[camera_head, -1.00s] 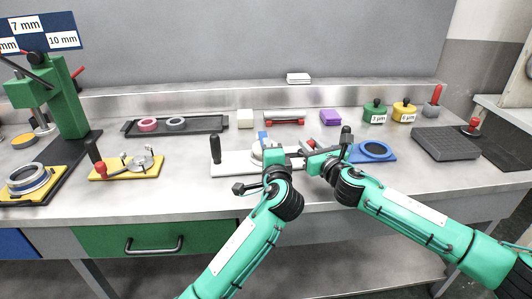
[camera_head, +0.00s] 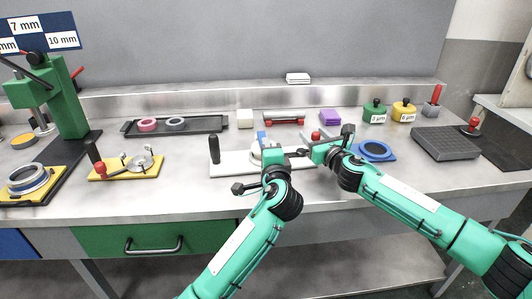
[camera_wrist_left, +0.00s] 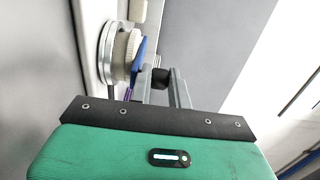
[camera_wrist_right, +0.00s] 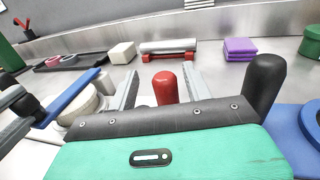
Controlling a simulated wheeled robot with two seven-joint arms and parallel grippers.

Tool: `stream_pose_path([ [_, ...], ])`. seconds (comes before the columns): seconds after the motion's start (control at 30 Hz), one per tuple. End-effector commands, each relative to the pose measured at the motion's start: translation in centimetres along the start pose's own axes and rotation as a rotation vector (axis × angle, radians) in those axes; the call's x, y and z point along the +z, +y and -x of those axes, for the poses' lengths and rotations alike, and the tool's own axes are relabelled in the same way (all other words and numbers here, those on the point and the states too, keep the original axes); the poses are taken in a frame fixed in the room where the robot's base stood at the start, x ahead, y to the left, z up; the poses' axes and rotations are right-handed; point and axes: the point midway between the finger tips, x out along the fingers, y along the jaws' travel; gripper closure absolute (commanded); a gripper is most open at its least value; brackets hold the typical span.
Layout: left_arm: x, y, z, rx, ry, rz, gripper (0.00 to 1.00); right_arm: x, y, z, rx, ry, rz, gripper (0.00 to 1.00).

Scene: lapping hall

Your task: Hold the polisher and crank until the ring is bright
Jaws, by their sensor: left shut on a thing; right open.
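The polisher (camera_wrist_left: 138,62) shows a blue arm with a black grip and a cream round pad (camera_wrist_left: 128,45). The pad sits against a silver ring (camera_wrist_left: 106,52) on the white base (camera_head: 232,168). My left gripper (camera_head: 268,146) is shut on the polisher; the blue bar also shows in the right wrist view (camera_wrist_right: 72,97). The red crank knob (camera_wrist_right: 165,88) stands upright between the open fingers of my right gripper (camera_wrist_right: 162,92), which look apart from it. In the head view the knob (camera_head: 315,136) is just beyond that gripper. The ring's working face is largely hidden.
A black handle (camera_wrist_right: 265,85) stands close right of my right gripper, beside a blue fixture (camera_head: 375,150). Another black handle (camera_head: 214,150) rises from the white base's left end.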

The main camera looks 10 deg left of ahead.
Motion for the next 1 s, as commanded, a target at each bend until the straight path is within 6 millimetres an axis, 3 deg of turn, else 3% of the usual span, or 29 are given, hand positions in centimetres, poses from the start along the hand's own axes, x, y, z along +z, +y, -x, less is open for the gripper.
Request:
stream_pose_path([
  [0.17, -0.1, 0.2, 0.0, 0.003, 0.002, -0.001, 1.00, -0.1, -0.1, 1.7, 0.000, 0.000, 0.000, 0.50],
  [0.7, -0.1, 0.2, 0.0, 0.003, 0.002, -0.001, 1.00, -0.1, -0.1, 10.6, -0.001, 0.001, 0.000, 0.50],
  [1.0, -0.1, 0.2, 0.0, 0.003, 0.003, -0.001, 1.00, -0.1, -0.1, 11.8, -0.002, 0.001, 0.000, 0.50],
])
